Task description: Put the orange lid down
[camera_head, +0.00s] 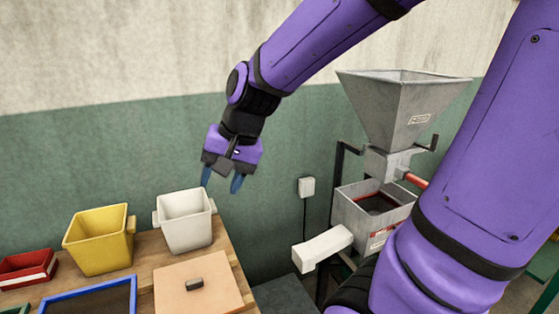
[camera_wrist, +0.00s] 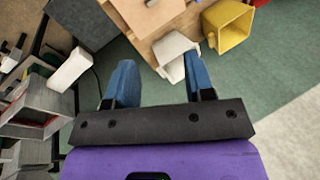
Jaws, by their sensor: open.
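In the wrist view the lid (camera_wrist: 143,12) shows at the top edge, cut off by the frame. My gripper (camera_head: 222,180) is open and empty, with its blue fingers spread. It hangs in the air above and behind the white bin, apart from the lid. In the wrist view the fingers (camera_wrist: 160,85) have nothing between their tips that I can see gripped.
A white bin (camera_head: 184,220) and a yellow bin (camera_head: 99,240) stand on the wooden table (camera_head: 233,268). A red tray (camera_head: 27,268) and a blue-rimmed tray (camera_head: 88,290) are at left. A grey hopper machine (camera_head: 395,110) stands right. A green wall (camera_head: 80,150) is behind.

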